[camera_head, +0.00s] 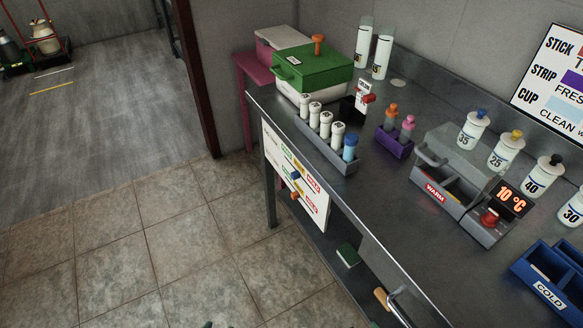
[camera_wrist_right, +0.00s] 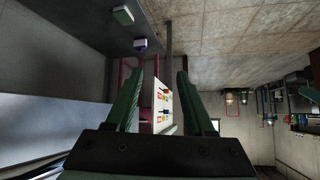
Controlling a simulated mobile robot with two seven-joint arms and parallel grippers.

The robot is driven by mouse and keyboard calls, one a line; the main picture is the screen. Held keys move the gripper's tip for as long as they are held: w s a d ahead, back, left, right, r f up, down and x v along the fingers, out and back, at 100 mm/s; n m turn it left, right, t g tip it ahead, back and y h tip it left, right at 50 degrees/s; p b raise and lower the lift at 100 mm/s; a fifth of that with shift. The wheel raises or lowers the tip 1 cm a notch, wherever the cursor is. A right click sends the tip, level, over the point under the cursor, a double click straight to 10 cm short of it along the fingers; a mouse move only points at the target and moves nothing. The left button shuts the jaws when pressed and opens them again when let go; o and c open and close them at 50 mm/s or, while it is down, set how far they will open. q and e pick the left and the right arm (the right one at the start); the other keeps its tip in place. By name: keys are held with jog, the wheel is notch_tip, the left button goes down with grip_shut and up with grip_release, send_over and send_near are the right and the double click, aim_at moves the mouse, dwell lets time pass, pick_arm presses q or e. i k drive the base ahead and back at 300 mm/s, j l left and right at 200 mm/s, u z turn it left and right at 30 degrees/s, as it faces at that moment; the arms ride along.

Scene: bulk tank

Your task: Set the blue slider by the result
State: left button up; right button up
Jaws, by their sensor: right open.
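A white board (camera_head: 297,187) with green, yellow and red labels hangs on the front side of the bench. The blue slider (camera_head: 295,175) is on its upper row, near the yellow label in the middle. An orange slider (camera_head: 294,195) is on the row below. In the right wrist view the board (camera_wrist_right: 162,104) shows beyond and between the fingers of my right gripper (camera_wrist_right: 160,78). That gripper is open and empty, and apart from the board. I cannot make out my left gripper in either view.
On the bench stand a green-lidded box (camera_head: 318,66), a grey rack of vials (camera_head: 322,140), a purple holder (camera_head: 394,145), a warm bath (camera_head: 450,170) reading 10 °C and a blue COLD tray (camera_head: 548,285). The tiled floor (camera_head: 130,255) before the board is clear.

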aim_at(295, 175)
jog(key=i+j+u, duration=0.15)
jog(key=u, duration=0.25)
jog(key=i+j+u, duration=0.15)
jog(key=u, duration=0.25)
